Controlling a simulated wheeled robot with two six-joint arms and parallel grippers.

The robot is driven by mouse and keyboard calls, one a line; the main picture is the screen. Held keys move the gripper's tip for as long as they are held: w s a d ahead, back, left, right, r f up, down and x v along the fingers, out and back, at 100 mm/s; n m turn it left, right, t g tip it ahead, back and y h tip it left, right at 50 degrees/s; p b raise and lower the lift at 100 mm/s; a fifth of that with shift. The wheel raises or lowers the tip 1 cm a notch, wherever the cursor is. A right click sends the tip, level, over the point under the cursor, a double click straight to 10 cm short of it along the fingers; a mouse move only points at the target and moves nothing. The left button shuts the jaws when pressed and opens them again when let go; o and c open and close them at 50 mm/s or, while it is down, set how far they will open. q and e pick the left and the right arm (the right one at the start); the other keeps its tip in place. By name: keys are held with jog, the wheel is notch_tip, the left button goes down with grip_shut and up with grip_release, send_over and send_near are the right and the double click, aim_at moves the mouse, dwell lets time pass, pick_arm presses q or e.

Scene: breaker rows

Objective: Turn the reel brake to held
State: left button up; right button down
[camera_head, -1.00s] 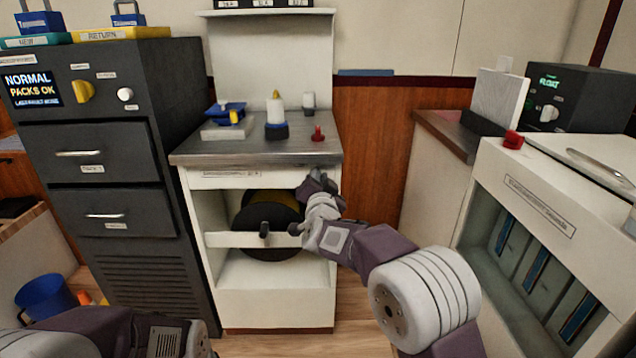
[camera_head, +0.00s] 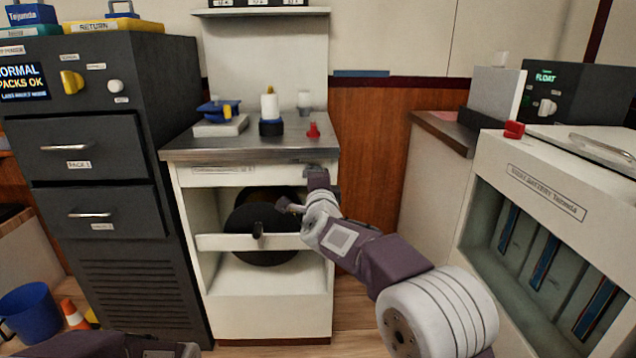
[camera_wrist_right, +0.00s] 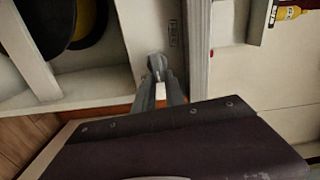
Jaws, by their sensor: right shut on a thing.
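The cable reel (camera_head: 265,258) is a dark disc inside the white cabinet (camera_head: 270,314), behind a white crossbar that has a black peg (camera_head: 258,232). My right gripper (camera_wrist_right: 160,80) is at the cabinet's front right edge, beside the reel opening. In the right wrist view its fingers are shut around a small grey piece (camera_wrist_right: 155,63) against the white panel, which looks like the brake handle. A small label (camera_wrist_right: 174,33) is next to it, too blurred to read. My left gripper is out of view; only part of that arm shows at lower left.
The metal worktop (camera_head: 250,148) above carries a blue device, a white bottle and a red knob (camera_head: 313,130). A dark drawer cabinet (camera_head: 85,180) stands left, and a white battery cabinet (camera_head: 540,195) right. A blue bucket (camera_head: 30,312) and a cone (camera_head: 73,314) are on the floor.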

jog(key=shift+f+m+b, duration=0.2)
jog(key=shift+m+b, duration=0.1)
jog(key=shift+m, duration=0.3)
jog(key=c, duration=1.4)
grip_release()
jog(key=s+p, duration=0.1)
jog(key=s, duration=0.8)
jog(key=shift+p, duration=0.35)
